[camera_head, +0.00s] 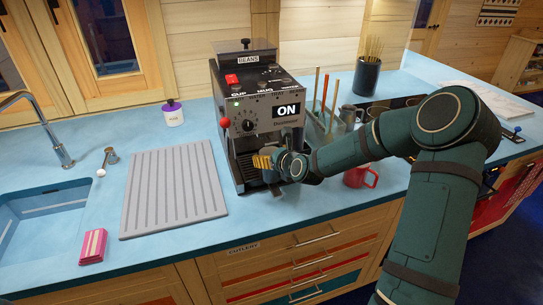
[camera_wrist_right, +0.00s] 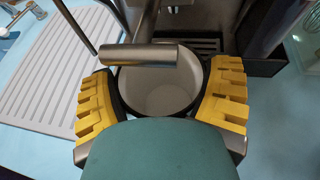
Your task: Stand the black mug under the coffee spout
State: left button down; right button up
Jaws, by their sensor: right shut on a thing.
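The coffee machine (camera_head: 260,105) stands on the blue counter, with a lit ON sign on its front. My right gripper (camera_head: 268,164) is at the front of its lower bay. In the right wrist view its yellow fingers (camera_wrist_right: 162,100) are shut on both sides of the black mug (camera_wrist_right: 160,96). The mug looks upright and empty, with a pale inside. A metal cylinder (camera_wrist_right: 140,55), seemingly the spout part, crosses over the mug's far rim in that view. The mug's base is hidden, so I cannot tell whether it touches the tray. My left gripper is not in view.
The drip grating (camera_wrist_right: 205,45) shows behind the mug. A grey ribbed drainer (camera_head: 175,190) lies left of the machine. A red mug (camera_head: 360,177) stands to the right, near my arm. Glass jars, spoons and a steel jug (camera_head: 347,115) stand close on the machine's right.

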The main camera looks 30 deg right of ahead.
jog(key=shift+f+b, duration=0.3)
jog(key=shift+f, duration=0.05)
jog(key=o, duration=0.9)
jog(key=shift+f, duration=0.15)
jog(key=shift+o, duration=1.1)
